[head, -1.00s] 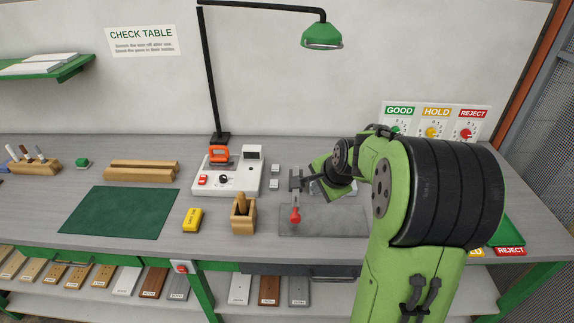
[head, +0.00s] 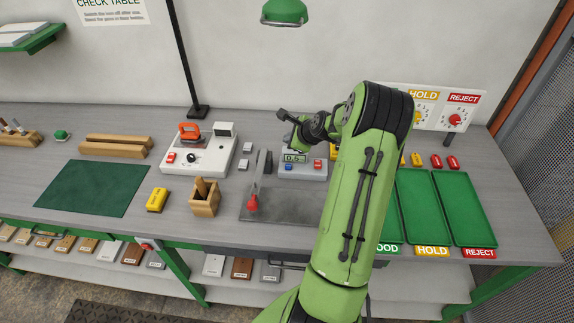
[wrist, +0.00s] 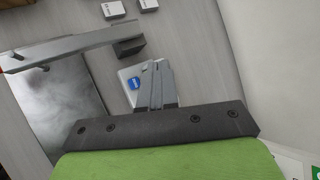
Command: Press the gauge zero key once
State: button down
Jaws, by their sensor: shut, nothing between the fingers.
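The gauge (head: 303,173) is a pale box on the bench with a lit display reading about 0.5. A blue key (head: 289,167) sits at its front left and a red key (head: 318,165) at its front right. In the wrist view the blue key (wrist: 133,84) shows just left of my gripper (wrist: 156,66), its lettering too small to read. My gripper is shut and empty, with its fingers over the gauge. They cover part of the box. I cannot tell how high the fingertips are; they appear beside the blue key, not on it.
A grey plate (head: 290,204) with a red-handled lever (head: 252,203) lies left of and in front of the gauge. Two small pale blocks (head: 245,155) stand to the left. Green trays (head: 465,209) are at the right. A wooden holder (head: 204,204) stands at the front left.

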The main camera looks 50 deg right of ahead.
aim_at(290, 167)
notch_tip(290, 167, down, 9)
jog(key=b, duration=0.6)
jog(key=shift+r, duration=0.15)
dwell(1.5)
jog(key=shift+f+b, duration=0.4)
jog(key=shift+b, duration=0.05)
jog(key=shift+f+b, duration=0.3)
jog(key=shift+f, duration=0.2)
dwell(0.4)
jog(key=shift+r+p, duration=0.75)
jog(key=shift+r, duration=0.2)
notch_tip(290, 167, up, 5)
jog(key=p, duration=0.4)
jog(key=shift+r, duration=0.1)
